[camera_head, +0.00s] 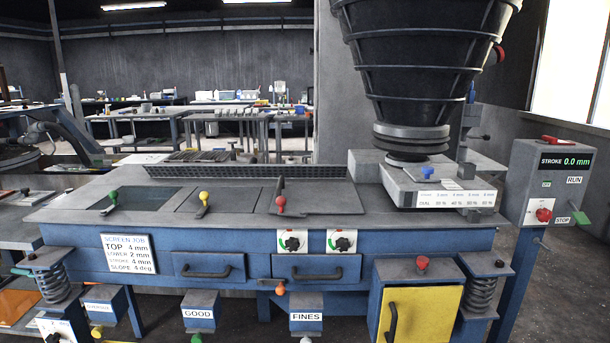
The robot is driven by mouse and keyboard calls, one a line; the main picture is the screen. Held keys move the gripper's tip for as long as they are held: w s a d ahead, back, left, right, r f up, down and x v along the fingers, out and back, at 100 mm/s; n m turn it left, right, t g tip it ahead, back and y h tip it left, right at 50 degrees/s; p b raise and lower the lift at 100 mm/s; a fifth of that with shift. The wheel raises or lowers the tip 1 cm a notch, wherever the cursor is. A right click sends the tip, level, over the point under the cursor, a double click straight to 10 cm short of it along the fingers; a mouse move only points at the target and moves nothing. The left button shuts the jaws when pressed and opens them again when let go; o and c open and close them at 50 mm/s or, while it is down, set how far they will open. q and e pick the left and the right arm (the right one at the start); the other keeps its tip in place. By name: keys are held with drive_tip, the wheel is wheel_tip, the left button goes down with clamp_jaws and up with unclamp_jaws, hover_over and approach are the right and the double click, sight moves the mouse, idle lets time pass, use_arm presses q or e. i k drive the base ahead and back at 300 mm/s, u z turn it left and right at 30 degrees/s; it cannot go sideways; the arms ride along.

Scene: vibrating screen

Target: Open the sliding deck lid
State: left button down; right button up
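The blue vibrating screen has a flat grey deck top (400,228). Several panels are set into it. The right panel (325,193) is grey and has a red-knobbed lever (281,203) standing up at its left side. The middle panel (226,200) is grey with a yellow-knobbed lever (204,200). The left panel (150,194) is a darker, greenish area with a green-knobbed lever (112,199). I cannot tell for sure which of these is the sliding deck lid. Neither of my grippers is in view.
A control box (545,185) reads stroke 0.0 mm. Drawers (207,268), dials (292,241) and a yellow door (420,315) are in front.

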sight(311, 198)
drive_tip(key=u, duration=0.15)
drive_tip(key=i, duration=0.65)
drive_tip(key=u, duration=0.6)
